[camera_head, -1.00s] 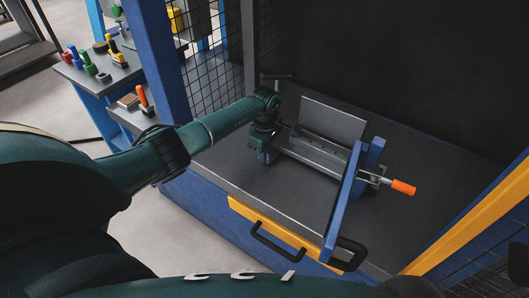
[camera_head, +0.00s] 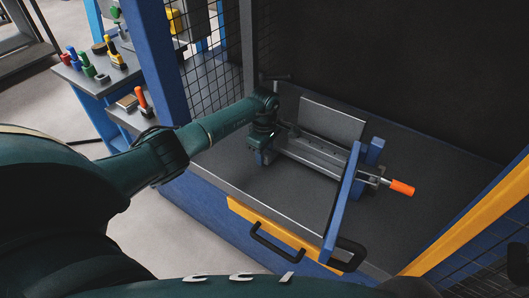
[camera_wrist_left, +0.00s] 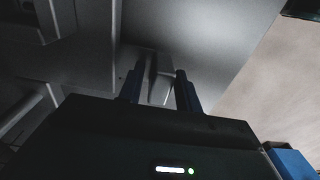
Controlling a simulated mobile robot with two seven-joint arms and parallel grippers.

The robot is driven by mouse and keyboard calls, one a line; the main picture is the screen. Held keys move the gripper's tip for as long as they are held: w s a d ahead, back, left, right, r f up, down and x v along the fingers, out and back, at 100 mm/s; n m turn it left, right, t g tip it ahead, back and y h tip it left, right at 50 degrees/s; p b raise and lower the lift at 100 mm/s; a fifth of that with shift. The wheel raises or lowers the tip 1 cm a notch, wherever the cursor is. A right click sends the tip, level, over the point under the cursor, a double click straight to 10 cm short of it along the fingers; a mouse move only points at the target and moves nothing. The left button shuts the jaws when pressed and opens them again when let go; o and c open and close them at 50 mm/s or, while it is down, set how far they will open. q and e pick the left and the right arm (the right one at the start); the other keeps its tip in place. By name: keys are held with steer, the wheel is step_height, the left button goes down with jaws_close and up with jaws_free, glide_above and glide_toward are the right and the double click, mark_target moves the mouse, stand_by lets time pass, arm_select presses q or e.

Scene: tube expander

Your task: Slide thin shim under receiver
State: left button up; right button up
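A long grey metal fixture (camera_head: 318,158), which may hold the receiver, lies on the dark bench top, with an upright grey plate (camera_head: 332,119) behind it. I cannot clearly make out the thin shim or which part is the receiver. My left gripper (camera_head: 260,153) is low at the fixture's left end, and the arm partly hides that end. In the left wrist view its two fingers (camera_wrist_left: 160,92) stand apart, with a small pale grey part visible in the gap. I cannot tell whether they touch it. My right gripper is not in view.
A blue upright bar (camera_head: 342,203) and an orange-handled lever (camera_head: 401,187) are at the fixture's right end. A yellow drawer front (camera_head: 285,236) with a black handle is below the bench top (camera_head: 240,182). Mesh and a blue post (camera_head: 165,60) stand left.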

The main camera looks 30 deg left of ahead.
arm_select(q)
steer(key=shift+r, duration=0.15)
steer(key=shift+r+p, duration=1.1)
steer(key=shift+r, duration=0.45)
steer(key=shift+o, duration=0.4)
steer(key=o, duration=0.5)
steer(key=shift+o, duration=0.2)
steer(key=o, duration=0.8)
steer(key=shift+o, duration=0.2)
